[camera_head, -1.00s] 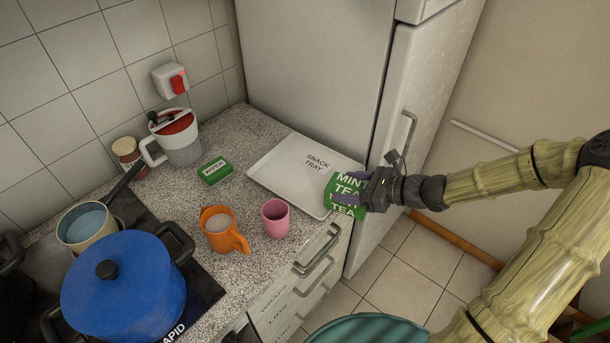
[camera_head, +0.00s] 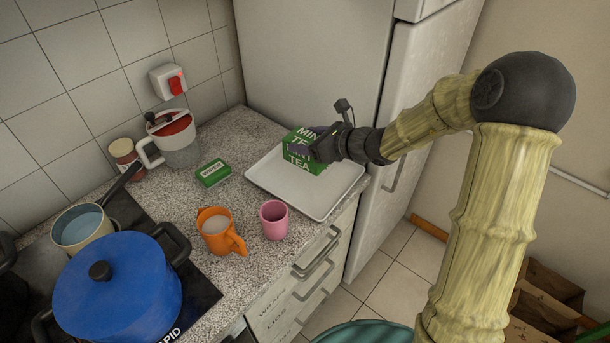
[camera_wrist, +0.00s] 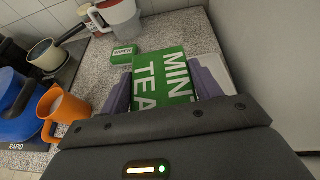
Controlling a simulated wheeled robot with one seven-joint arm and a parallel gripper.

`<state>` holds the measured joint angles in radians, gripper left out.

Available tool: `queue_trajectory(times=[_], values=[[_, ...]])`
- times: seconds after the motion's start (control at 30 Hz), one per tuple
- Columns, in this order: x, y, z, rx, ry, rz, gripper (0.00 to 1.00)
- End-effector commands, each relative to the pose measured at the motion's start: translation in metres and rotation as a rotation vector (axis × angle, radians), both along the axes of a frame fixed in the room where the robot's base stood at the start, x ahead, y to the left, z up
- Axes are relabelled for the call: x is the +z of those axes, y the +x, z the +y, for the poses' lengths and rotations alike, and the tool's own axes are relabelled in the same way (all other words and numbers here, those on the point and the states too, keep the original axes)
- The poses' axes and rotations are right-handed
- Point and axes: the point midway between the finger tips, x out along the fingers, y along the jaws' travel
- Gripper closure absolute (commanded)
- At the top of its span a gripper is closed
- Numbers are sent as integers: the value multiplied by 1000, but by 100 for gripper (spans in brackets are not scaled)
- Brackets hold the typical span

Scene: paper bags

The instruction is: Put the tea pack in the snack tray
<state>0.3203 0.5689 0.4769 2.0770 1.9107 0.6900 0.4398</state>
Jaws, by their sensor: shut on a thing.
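The tea pack (camera_head: 303,152) is a green box lettered "MINT TEA" in white. My gripper (camera_head: 318,150) is shut on it. The pack is over the snack tray (camera_head: 322,205), a white shallow tray on the counter beside the fridge. I cannot tell whether the pack touches the tray floor. In the wrist view the tea pack (camera_wrist: 163,78) sits between the purple fingers, and part of the tray (camera_wrist: 208,62) shows behind it. The tray's lettering is hidden by the pack and gripper.
A pink cup (camera_head: 274,220) and an orange mug (camera_head: 219,231) stand in front of the tray. A white jug (camera_head: 175,140), blue pot (camera_head: 118,285) and saucepan (camera_head: 85,228) are farther left. The fridge (camera_head: 310,70) rises behind.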

Motion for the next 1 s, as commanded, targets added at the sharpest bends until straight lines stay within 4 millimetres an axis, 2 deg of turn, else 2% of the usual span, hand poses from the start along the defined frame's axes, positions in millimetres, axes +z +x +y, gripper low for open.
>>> queue_trajectory(times=[0.17, 0.43, 0.83, 1.0], values=[[-11, -1, 1, 3, 2, 4, 60], [-57, -1, 1, 3, 2, 4, 60], [-65, -1, 0, 3, 1, 1, 60], [-85, 0, -4, -5, 2, 5, 60]])
